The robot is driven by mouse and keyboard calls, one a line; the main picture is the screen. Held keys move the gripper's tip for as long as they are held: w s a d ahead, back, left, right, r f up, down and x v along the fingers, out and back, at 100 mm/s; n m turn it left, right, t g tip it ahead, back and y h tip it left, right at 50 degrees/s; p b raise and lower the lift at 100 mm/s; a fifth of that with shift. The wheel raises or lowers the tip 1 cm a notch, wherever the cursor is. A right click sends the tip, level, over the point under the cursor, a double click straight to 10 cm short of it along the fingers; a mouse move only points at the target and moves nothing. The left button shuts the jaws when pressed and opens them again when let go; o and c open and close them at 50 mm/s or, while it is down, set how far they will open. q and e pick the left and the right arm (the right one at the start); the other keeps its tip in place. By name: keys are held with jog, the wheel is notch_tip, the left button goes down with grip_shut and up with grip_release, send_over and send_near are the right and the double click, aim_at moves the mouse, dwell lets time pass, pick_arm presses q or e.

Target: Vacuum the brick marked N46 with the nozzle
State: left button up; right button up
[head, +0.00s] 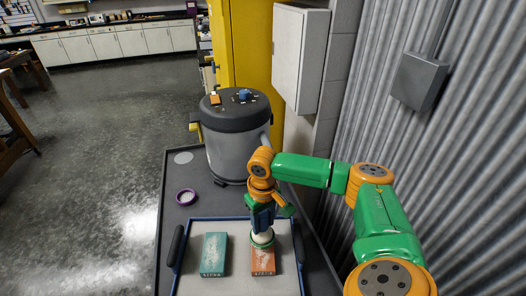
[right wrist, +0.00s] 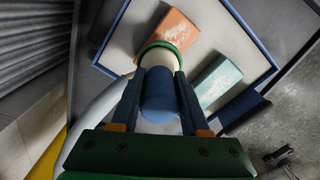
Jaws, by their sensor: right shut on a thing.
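My right gripper (head: 263,218) is shut on the nozzle, with its fingers on either side of the blue grip (right wrist: 159,100). The nozzle's round head (head: 262,239), white with a green rim, is over the far part of an orange brick (head: 264,265). I cannot tell whether it touches the brick. The orange brick has pale dust on it and also shows in the right wrist view (right wrist: 178,29). A dusty teal brick (head: 214,256) lies to its left, also in the wrist view (right wrist: 218,80). The markings on both bricks are too small to read surely. My left gripper is not in view.
The bricks lie in a blue-rimmed tray (head: 205,219) on a dark surface. A grey vacuum canister (head: 232,148) with a black lid stands behind it. A corrugated wall (head: 465,130) is close on the right.

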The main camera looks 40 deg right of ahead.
jog(key=shift+s, duration=0.1)
dwell(0.5)
jog(key=shift+s+a, duration=1.05)
jog(key=shift+s, duration=0.05)
jog(key=shift+s+a, duration=1)
jog(key=shift+s, duration=0.15)
jog(key=shift+w, duration=0.1)
jog(key=shift+w+d, duration=1)
jog(key=shift+w, duration=0.05)
jog(key=shift+d, duration=0.1)
dwell(0.5)
jog(key=shift+w+d, duration=0.9)
jog(key=shift+w, duration=0.2)
